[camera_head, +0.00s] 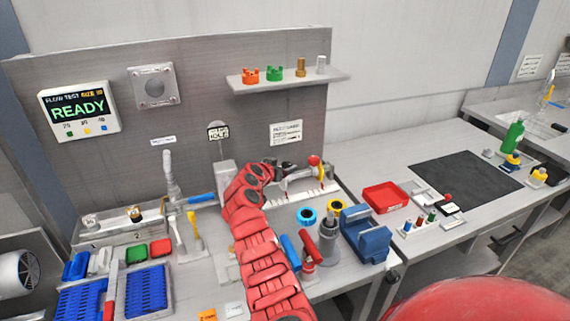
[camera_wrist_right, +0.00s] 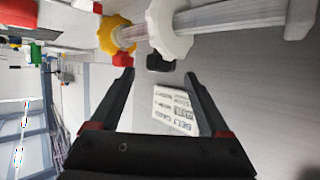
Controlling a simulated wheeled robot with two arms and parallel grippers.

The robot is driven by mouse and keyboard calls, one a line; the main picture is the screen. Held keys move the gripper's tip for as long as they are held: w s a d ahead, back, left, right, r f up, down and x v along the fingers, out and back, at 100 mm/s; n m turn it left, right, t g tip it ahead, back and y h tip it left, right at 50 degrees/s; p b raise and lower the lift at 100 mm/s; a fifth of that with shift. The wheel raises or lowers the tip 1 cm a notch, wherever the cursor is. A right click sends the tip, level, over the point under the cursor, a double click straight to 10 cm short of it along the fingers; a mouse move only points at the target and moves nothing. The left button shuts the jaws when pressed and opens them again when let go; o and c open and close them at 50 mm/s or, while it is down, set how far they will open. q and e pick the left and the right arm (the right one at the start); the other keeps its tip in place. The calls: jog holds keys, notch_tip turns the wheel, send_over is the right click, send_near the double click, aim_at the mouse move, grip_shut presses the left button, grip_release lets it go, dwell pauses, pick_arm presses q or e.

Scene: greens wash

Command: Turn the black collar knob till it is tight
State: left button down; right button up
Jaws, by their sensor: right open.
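My right arm reaches up the middle of the head view to the back of the bench. Its gripper (camera_head: 287,166) is near the back panel, left of a red ball-topped part (camera_head: 314,161). In the right wrist view the right gripper (camera_wrist_right: 158,78) is open, with nothing between its fingers. A small black piece (camera_wrist_right: 160,62) shows just beyond the fingertips, beside a large white knob (camera_wrist_right: 172,28). I cannot tell for sure that this is the black collar knob, nor how tight it is. A yellow knob (camera_wrist_right: 117,35) is left of it. My left gripper is not in view.
A printed white card (camera_wrist_right: 175,108) is on the panel beside the fingers. A blue block fixture (camera_head: 364,236) and a red tray (camera_head: 385,197) stand right of my arm. A shelf (camera_head: 290,79) with coloured fittings is above. The black mat (camera_head: 465,178) is clear.

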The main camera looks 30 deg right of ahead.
aim_at(287, 166)
jog(key=shift+x, duration=1.25)
